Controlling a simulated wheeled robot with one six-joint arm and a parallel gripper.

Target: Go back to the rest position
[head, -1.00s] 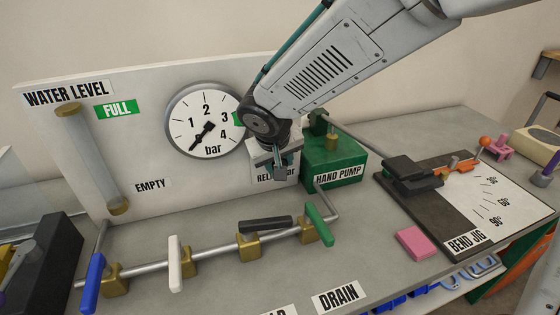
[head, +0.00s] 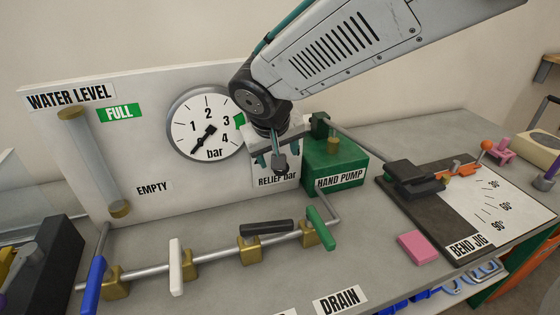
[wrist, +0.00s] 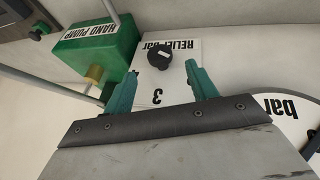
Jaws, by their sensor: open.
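My gripper (head: 279,160) is open in front of the white relief panel (head: 262,181), between the gauge and the hand pump. In the wrist view its two teal fingers (wrist: 162,88) stand wide apart. A dark round relief knob (wrist: 158,55) shows between and beyond the fingertips, with nothing gripped. The knob also shows in the head view (head: 280,162) below my wrist. The panel carries the words RELIEF bar and a 3 in the wrist view. My forearm reaches in from the upper right.
The green hand pump (head: 335,168) stands close on the right. A pipe with several valve handles runs below in front. The bend jig (head: 440,215) and a pink block (head: 416,247) lie farther right.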

